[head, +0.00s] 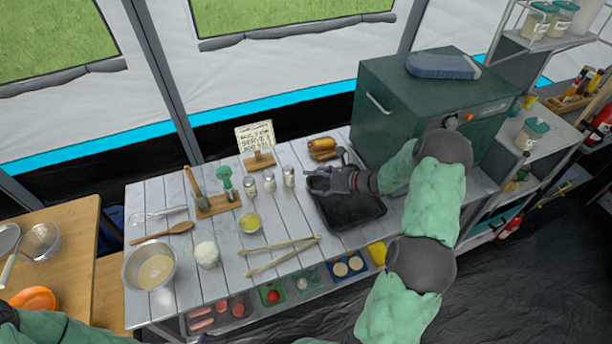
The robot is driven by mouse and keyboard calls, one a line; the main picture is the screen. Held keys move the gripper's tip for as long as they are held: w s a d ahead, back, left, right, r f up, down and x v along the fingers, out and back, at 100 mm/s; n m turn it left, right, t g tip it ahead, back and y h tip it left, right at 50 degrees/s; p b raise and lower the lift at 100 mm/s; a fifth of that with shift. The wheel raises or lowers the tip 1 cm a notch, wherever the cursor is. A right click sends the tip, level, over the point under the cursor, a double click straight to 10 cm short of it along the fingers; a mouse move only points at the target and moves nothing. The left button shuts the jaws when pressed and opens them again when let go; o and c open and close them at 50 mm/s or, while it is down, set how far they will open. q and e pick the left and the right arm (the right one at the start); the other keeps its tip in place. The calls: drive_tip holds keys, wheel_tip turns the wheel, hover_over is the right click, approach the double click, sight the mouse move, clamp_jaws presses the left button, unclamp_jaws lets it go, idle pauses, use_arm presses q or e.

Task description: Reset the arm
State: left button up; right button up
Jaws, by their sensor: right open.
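My right arm reaches in from the lower right over the white plank table (159,202). My right gripper (318,182) is above the black tray (350,212) at the table's right part. Its fingers point left and are open, with nothing seen between them. Whether it touches the tray cannot be told. A green sleeve of my left arm shows at the bottom left corner. My left gripper is outside the view.
A dark green oven box (385,82) stands right of the tray. A bowl of batter (150,268), wooden tongs (280,258), shakers (269,181) and a sign (256,137) stand on the table. Food bins (272,294) sit along the front. Shelves (553,130) are at right.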

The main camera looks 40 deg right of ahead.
drive_tip(key=shift+s+d+r, duration=0.1)
drive_tip(key=shift+s+d, duration=0.05)
drive_tip(key=shift+s, duration=0.15)
idle(0.4)
